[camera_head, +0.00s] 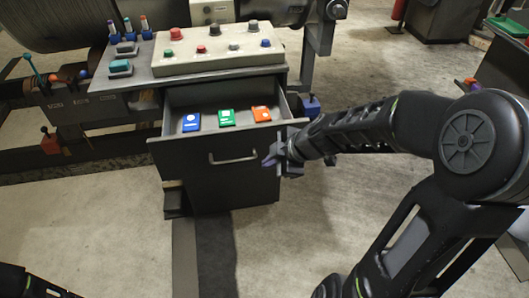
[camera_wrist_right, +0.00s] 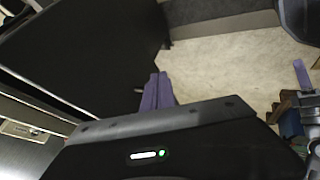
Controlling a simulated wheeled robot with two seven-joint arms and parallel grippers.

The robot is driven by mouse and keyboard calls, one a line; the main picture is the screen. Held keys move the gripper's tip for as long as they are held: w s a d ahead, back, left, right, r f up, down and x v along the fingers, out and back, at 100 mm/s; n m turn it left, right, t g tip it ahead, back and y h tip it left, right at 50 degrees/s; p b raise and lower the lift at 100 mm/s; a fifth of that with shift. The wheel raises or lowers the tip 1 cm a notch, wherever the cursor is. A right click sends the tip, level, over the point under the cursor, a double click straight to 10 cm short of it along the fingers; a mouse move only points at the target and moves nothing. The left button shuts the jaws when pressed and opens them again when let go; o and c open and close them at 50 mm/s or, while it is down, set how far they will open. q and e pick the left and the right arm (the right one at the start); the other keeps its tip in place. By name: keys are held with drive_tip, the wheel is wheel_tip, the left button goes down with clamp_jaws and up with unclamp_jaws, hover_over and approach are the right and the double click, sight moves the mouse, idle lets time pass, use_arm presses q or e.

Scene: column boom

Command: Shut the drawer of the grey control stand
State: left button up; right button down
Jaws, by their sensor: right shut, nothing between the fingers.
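The grey control stand (camera_head: 222,75) stands left of centre in the head view. Its drawer (camera_head: 180,153) is pulled out, with blue, green and orange cards lying inside. A bar handle (camera_head: 233,161) is on the drawer's front. My right gripper (camera_head: 268,161) is at the right end of the drawer front, just right of the handle, with its fingers shut and empty. In the right wrist view the purple fingers (camera_wrist_right: 157,92) are together beside a dark panel; I cannot tell whether they touch it. My left gripper is not in view.
A button panel (camera_head: 215,52) with red, green and blue buttons lies on the stand's top. Small levers (camera_head: 55,78) stand at the left. A blue object (camera_head: 311,104) is right of the drawer. The concrete floor (camera_head: 105,225) in front is open.

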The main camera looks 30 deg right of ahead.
sight(264, 152)
drive_tip(key=w, duration=0.1)
drive_tip(key=w+p, duration=0.2)
drive_tip(key=shift+w+d+f, duration=0.15)
drive_tip(key=shift+d+f, duration=0.15)
drive_tip(key=shift+w+d+f+p, duration=0.15)
drive_tip(key=shift+w+d+p, duration=0.15)
drive_tip(key=shift+w, duration=0.3)
